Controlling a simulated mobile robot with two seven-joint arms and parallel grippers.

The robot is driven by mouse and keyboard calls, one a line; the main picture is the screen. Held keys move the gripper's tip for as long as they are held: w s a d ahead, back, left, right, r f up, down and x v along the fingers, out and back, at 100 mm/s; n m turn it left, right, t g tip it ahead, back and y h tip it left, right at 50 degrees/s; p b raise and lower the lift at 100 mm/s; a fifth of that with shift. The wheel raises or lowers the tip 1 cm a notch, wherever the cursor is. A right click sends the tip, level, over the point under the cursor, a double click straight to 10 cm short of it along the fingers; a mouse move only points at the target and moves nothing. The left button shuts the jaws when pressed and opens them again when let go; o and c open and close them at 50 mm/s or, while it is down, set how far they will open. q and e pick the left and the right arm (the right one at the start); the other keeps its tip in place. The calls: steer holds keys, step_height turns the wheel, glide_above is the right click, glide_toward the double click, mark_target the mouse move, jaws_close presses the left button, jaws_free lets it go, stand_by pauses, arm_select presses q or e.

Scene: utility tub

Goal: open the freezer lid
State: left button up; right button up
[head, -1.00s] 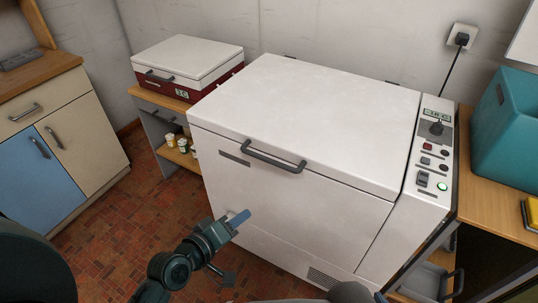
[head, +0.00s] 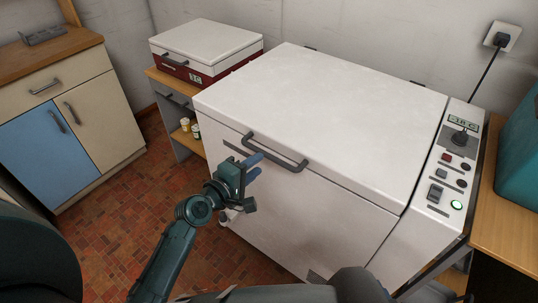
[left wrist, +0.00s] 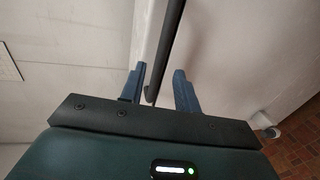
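The white chest freezer's lid (head: 330,110) is shut flat on its body (head: 310,215). Its dark bar handle (head: 276,152) runs along the lid's front edge and also shows in the left wrist view (left wrist: 168,45). My left gripper (head: 256,166) is at the left part of the handle, just in front of the freezer. In the left wrist view its two blue fingers (left wrist: 159,88) are apart, with the handle's near end between them; I cannot tell if either finger touches it. My right gripper is not in view.
A control panel (head: 452,165) with a lit green button is on the freezer's right. A smaller white-and-red box (head: 205,52) stands on a shelf at back left. A teal bin (head: 520,150) is on the right-hand table. Tiled floor (head: 120,215) is clear at left.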

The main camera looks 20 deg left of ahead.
mark_target(267, 157)
arm_select(q)
steer(key=x, duration=0.6)
steer(key=shift+w+d, duration=0.1)
steer(key=shift+w, duration=0.2)
jaws_close()
